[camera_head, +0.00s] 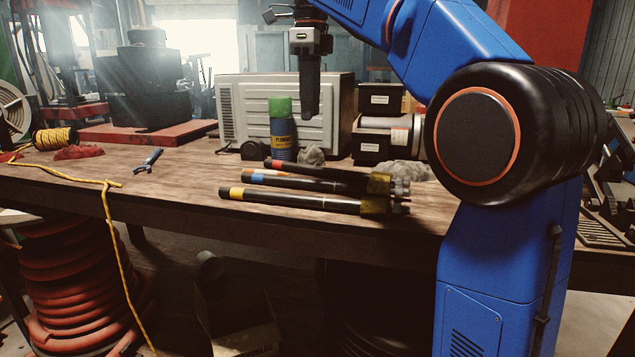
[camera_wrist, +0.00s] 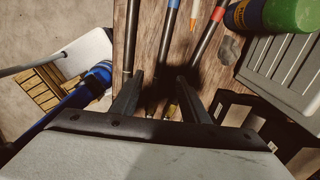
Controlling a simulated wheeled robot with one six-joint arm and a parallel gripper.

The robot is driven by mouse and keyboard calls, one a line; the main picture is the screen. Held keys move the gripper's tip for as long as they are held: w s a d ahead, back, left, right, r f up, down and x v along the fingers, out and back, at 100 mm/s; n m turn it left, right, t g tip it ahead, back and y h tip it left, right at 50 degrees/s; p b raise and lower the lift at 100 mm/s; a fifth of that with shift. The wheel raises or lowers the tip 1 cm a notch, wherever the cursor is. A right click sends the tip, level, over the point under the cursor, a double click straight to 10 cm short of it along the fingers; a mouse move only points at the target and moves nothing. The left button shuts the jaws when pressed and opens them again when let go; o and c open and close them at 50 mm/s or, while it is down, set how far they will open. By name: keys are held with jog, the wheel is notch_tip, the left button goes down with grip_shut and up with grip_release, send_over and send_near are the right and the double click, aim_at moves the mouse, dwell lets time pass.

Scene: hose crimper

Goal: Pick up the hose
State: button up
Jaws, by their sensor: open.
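Three black hoses lie side by side on the wooden workbench (camera_head: 180,190) in the head view. One has a red band (camera_head: 312,171), one a blue band (camera_head: 300,182) and one, nearest the front edge, a yellow band (camera_head: 290,201). Their right ends carry metal fittings. My gripper (camera_head: 311,112) hangs pointing down above and behind the hoses, touching none. In the wrist view my gripper (camera_wrist: 160,80) is open and empty. The blue-banded hose (camera_wrist: 166,38) runs between the fingers, the red-banded hose (camera_wrist: 206,42) is to the right and another hose (camera_wrist: 130,45) to the left. Their lower ends are hidden or shadowed.
A blue can with a green cap (camera_head: 281,130) stands behind the hoses, before a grey slatted box (camera_head: 245,105). Stacked dark boxes (camera_head: 382,125) stand to the right.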

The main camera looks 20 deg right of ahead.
send_near(311, 184)
jog(key=shift+m, duration=0.4)
jog(key=f, duration=0.2)
jog(key=w+f, duration=0.1)
jog(key=f, duration=0.5)
jog(key=shift+w+d, duration=0.1)
jog(key=shift+w, duration=0.25)
grip_shut()
